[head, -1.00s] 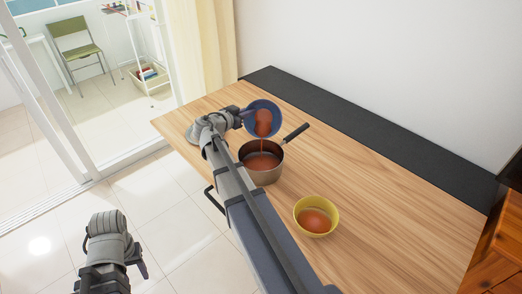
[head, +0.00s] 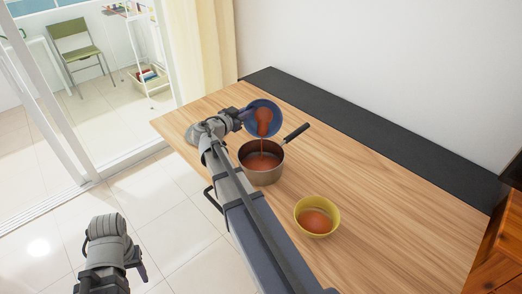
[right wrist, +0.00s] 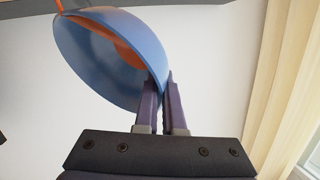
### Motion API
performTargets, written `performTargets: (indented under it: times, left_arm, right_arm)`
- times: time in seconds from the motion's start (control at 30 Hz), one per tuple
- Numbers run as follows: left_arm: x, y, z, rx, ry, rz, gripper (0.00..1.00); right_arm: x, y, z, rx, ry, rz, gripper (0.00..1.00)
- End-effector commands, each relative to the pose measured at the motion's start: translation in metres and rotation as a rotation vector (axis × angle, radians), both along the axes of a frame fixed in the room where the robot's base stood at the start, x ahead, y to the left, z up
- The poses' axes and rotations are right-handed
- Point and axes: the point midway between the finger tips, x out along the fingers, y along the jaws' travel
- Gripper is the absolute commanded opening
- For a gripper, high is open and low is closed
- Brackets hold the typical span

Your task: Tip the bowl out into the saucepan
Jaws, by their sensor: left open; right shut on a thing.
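The blue bowl (head: 270,105) is tilted steeply over the saucepan, and a thin reddish-brown stream falls from it. Reddish-brown contents (head: 263,121) still show inside it. The saucepan (head: 262,176) stands upright on the table with reddish-brown liquid in it, its dark handle pointing up and right. My right gripper (head: 244,114) is shut on the bowl's rim; in the right wrist view its fingers (right wrist: 162,98) pinch the edge of the bowl (right wrist: 118,52). My left gripper (head: 140,262) is open and empty, low at the left above the tiled floor.
A yellow bowl (head: 331,231) with reddish-brown contents stands on the wooden table (head: 400,220), right of and nearer than the saucepan. A black strip (head: 370,135) runs along the wall side. The table's right part is clear. A wooden piece of furniture (head: 497,250) stands at the right edge.

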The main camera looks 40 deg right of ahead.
Motion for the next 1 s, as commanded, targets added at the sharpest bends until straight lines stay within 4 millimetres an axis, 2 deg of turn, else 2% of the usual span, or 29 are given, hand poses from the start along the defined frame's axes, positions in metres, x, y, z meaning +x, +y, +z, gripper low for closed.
performTargets:
  times: [0.47,0.57,0.63,0.77,1.0]
  left_arm:
    - [0.000,0.000,-0.007,0.000,0.000,0.000,0.50]
    - [0.000,0.000,0.021,0.000,0.000,0.000,0.50]
    - [0.000,0.000,0.033,0.000,0.000,0.000,0.50]
    - [0.000,0.000,0.029,0.000,0.000,0.000,0.50]
    - [0.000,0.000,0.035,0.000,0.000,0.001,0.50]
  right_arm:
    - [-0.003,0.003,0.003,-0.036,-0.038,0.001,0.00]
    - [0.008,-0.005,0.011,0.039,0.040,0.000,0.00]
    - [0.014,-0.011,0.001,0.118,0.123,0.000,0.00]
    - [0.013,-0.011,-0.015,0.163,0.174,0.001,0.00]
    - [0.016,-0.014,-0.016,0.196,0.206,0.000,0.00]
